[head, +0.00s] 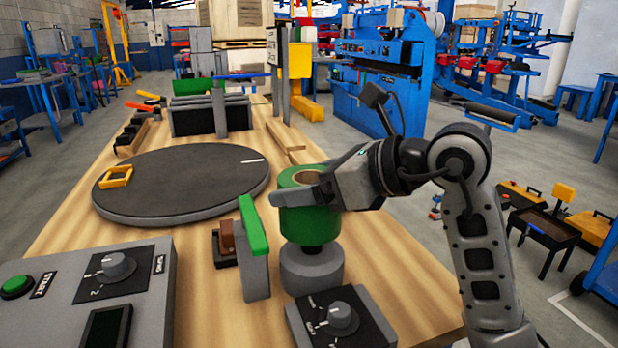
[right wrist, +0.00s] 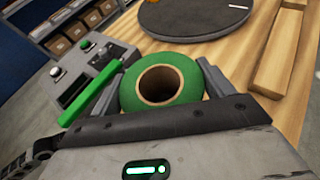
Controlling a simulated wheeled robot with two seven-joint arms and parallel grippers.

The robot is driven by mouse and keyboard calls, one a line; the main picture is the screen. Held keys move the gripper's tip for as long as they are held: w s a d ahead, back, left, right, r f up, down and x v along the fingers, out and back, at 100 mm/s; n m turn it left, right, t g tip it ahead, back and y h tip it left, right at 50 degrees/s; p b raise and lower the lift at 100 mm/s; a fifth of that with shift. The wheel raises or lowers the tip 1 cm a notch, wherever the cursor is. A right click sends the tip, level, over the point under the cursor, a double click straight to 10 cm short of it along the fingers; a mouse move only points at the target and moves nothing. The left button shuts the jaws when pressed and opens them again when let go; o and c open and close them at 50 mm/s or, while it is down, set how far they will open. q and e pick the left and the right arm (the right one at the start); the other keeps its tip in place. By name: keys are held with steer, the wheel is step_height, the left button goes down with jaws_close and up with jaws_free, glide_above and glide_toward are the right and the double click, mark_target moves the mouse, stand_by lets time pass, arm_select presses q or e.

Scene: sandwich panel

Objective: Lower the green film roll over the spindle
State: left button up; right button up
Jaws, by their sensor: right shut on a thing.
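The green film roll (head: 309,224) is upright, with a brown core open at the top. It also shows in the right wrist view (right wrist: 187,76). My right gripper (head: 293,193) is shut on it, with one finger along each side in the right wrist view (right wrist: 166,78). The roll is directly above a round grey base (head: 311,272), with a short dark piece showing between them. The spindle itself is not clearly visible; the core looks dark inside, and I cannot tell whether a spindle tip is in it. My left gripper is not in view.
A grey post with a green arm (head: 254,226) stands close left of the roll. A dial box (head: 340,318) is in front. A control panel (head: 90,283) is at front left, and a dark turntable (head: 185,180) lies behind it. Wooden strips (head: 284,137) lie farther back.

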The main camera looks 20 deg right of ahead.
steer(key=shift+f, duration=0.4)
steer(key=shift+s, duration=0.1)
stand_by(0.4)
steer(key=o, duration=1.1)
steer(key=b+v, duration=0.1)
steer(key=v, duration=1.5)
steer(key=shift+d, duration=0.1)
